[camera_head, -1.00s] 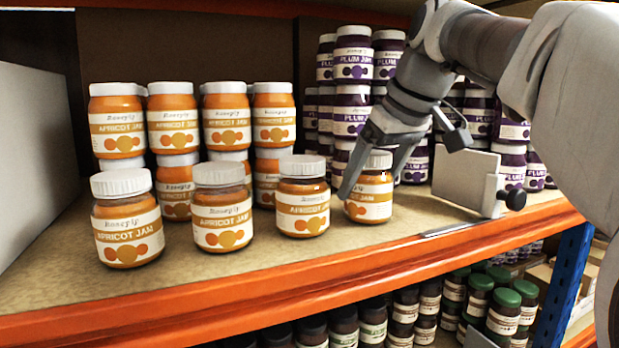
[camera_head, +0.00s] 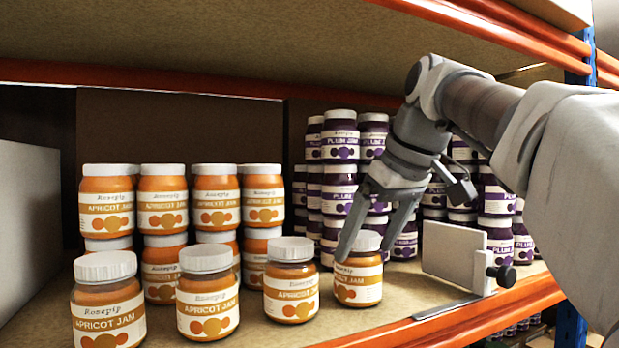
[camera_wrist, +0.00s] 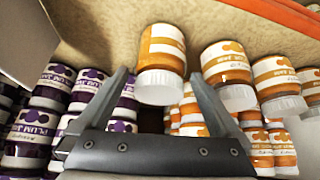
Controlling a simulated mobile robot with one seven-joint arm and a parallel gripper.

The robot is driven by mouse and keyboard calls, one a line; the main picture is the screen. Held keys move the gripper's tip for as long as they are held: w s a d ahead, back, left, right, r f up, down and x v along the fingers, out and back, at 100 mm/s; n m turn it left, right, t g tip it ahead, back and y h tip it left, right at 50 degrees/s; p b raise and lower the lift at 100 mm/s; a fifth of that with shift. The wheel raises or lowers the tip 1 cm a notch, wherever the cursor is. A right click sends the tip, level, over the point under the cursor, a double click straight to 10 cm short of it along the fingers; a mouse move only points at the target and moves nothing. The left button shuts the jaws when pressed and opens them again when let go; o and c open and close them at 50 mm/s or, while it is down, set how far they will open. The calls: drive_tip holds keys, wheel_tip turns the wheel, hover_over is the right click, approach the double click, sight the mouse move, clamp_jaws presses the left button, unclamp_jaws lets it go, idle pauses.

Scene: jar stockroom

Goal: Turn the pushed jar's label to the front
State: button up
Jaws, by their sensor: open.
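The apricot jar at the right end of the front row (camera_head: 359,283) stands upright on the shelf, with a white lid. In the head view its label faces forward, with the orange circles showing; its upper left is partly covered by a finger. My gripper (camera_head: 367,251) is open, its fingers on either side of the jar's lid, holding nothing. In the wrist view the jar (camera_wrist: 161,50) appears upside down between and beyond the open fingertips (camera_wrist: 160,82), its label partly turned to the left.
Three apricot jars stand to the left in the front row, the nearest one (camera_head: 291,286) close by. Stacked apricot jars (camera_head: 215,200) are behind. Plum jars (camera_head: 340,165) are stacked at the back right. A grey plate (camera_head: 455,252) stands on the right near the orange shelf edge (camera_head: 525,292).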

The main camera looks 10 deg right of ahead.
drive_tip(key=p+v, duration=0.2)
drive_tip(key=v, duration=1.1)
drive_tip(key=shift+p, duration=0.3)
drive_tip(key=shift+a, duration=0.1)
